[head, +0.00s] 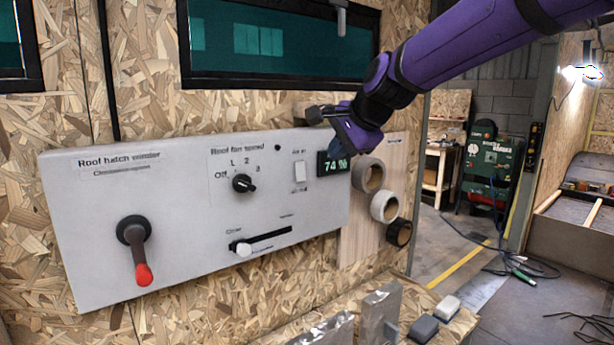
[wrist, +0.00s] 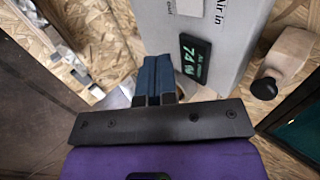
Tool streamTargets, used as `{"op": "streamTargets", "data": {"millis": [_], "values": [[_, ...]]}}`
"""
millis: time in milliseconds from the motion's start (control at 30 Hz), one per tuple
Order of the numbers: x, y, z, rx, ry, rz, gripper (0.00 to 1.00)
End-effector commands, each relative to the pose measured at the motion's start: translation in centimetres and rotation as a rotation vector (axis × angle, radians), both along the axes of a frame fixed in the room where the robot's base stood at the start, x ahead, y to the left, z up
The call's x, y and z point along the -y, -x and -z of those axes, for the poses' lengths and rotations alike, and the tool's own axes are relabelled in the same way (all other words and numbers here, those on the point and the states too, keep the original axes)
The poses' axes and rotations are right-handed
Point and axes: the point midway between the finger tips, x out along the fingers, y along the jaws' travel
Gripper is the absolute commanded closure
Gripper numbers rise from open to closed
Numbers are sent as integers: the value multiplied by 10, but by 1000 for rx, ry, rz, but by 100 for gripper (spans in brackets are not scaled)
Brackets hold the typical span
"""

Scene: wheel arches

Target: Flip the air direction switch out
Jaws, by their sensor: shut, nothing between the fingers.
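The air direction switch (head: 299,172) is a small white rocker on the grey control panel (head: 190,255), just left of the green 74 % display (head: 333,164). Which way it is tipped is too small to tell. In the wrist view the words "Air in" and "out" show on the panel at the top edge, beside the display (wrist: 192,62); the rocker is not clear there. My gripper (head: 338,150) is near the display's upper right, right of the switch and apart from it. In the wrist view its blue fingers (wrist: 156,68) are together and empty.
The panel also carries a red-tipped crank (head: 138,255), a black fan knob (head: 243,184) and a white slider (head: 243,248). Tape rolls (head: 384,206) hang right of the display. A dark window (head: 280,50) is above. A black-tipped wooden peg (wrist: 285,62) stands beside the panel.

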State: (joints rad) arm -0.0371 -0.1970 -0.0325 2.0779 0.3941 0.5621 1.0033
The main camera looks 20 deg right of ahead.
Motion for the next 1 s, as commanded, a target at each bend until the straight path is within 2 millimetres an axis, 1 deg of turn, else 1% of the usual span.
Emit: {"op": "streamTargets", "data": {"millis": [133, 267, 767, 900, 1000], "values": [[-1, -1, 2, -1, 1, -1, 100], [-3, -8, 11, -4, 2, -4, 100], [-22, -67, 76, -4, 3, -3, 100], [-28, -86, 77, -1, 3, -2, 100], [-31, -95, 77, -1, 2, -3, 100]]}}
